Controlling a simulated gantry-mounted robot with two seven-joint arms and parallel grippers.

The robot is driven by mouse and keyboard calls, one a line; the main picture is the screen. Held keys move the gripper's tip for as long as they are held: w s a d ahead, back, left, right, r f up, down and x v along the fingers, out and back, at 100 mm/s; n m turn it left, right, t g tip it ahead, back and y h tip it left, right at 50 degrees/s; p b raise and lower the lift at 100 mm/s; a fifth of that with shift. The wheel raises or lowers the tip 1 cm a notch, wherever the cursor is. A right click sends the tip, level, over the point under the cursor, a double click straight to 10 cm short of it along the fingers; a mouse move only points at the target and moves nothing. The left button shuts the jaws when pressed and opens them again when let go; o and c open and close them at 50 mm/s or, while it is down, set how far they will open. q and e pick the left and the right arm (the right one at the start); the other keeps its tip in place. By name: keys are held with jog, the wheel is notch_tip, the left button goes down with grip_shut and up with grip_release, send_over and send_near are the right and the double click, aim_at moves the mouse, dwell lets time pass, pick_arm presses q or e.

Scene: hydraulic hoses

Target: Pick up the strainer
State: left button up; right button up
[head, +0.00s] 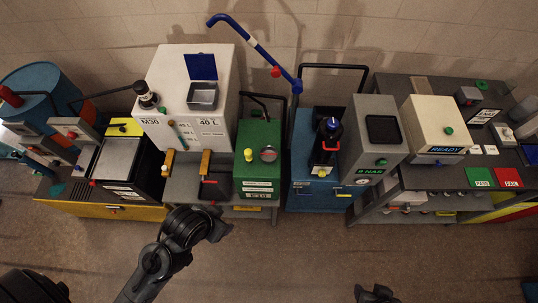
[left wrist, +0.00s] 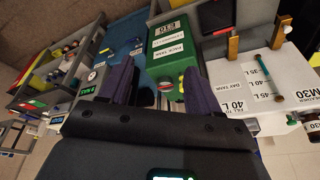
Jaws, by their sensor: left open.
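No strainer shows clearly. A square grey metal basin (head: 203,96) sits under a raised blue lid (head: 201,66) on top of the white tank (head: 222,60); I cannot tell whether it is or holds the strainer. My left gripper (head: 218,224) is in front of and below the white and green tanks in the head view. In the left wrist view its dark fingers (left wrist: 160,84) are apart with nothing held, and the green tank (left wrist: 172,55) shows beyond them. My right gripper (head: 376,293) is only partly in view at the bottom edge, its fingers unclear.
The green tank (head: 257,150) stands right of the white one. A blue cabinet (head: 318,180) carries a dark bottle-like unit (head: 327,140). A blue bent pipe (head: 250,42) rises behind. A grey bench (head: 440,178) stands at right. The floor in front is clear.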

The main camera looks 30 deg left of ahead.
pick_arm(q)
jog(key=shift+o, duration=0.5)
jog(key=o, duration=0.6)
jog(key=shift+w, duration=0.1)
